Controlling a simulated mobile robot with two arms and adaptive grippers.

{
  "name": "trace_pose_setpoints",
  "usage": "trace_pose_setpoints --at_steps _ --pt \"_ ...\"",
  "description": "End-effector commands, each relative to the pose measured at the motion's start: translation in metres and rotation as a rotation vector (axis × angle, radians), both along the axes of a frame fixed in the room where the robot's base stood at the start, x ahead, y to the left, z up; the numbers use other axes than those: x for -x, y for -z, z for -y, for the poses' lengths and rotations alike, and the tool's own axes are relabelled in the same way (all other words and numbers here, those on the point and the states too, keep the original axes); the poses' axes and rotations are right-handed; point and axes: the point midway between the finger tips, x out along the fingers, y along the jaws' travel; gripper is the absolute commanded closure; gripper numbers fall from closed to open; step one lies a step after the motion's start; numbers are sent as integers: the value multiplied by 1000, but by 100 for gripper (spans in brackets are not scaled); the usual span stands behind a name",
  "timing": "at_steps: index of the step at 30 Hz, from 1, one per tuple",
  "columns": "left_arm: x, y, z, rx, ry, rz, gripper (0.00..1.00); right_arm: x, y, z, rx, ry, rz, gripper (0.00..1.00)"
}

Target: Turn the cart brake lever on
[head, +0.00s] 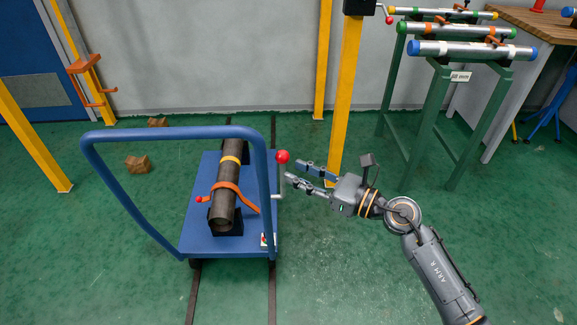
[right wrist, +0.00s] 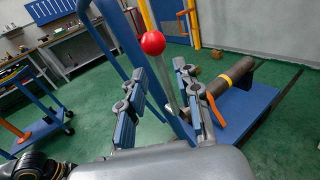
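The cart brake lever (head: 282,157) is a thin upright metal rod with a red ball knob on top, at the right side of the blue cart (head: 199,215). Its knob also shows large in the right wrist view (right wrist: 153,43), with the rod below it. My right gripper (head: 296,172) is open just right of the lever, its fingers pointing left at the rod just below the knob. In the right wrist view the rod appears between the two spread fingers (right wrist: 160,72); I cannot tell whether either touches it. My left gripper is not in view.
A dark pipe (head: 225,205) lies strapped on the cart with an orange strap (head: 228,186). The blue push handle (head: 180,132) rises close to the lever. A yellow post (head: 345,90) and a green pipe stand (head: 432,110) are behind. Dark rails run along the floor.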

Motion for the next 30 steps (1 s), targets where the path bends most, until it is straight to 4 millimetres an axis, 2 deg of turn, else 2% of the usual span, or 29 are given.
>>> trace_pose_setpoints --at_steps 3,7,18,23,30 --pt "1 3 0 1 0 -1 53 -11 -1 -16 -4 0 0 67" --pt "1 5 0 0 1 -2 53 -18 0 -25 -2 0 -1 67" --pt "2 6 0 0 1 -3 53 -21 0 -29 -1 0 -1 67" --pt "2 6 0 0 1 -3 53 -21 0 -29 -1 0 -1 100" --pt "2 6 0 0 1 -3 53 -21 0 -29 -1 0 -1 100"
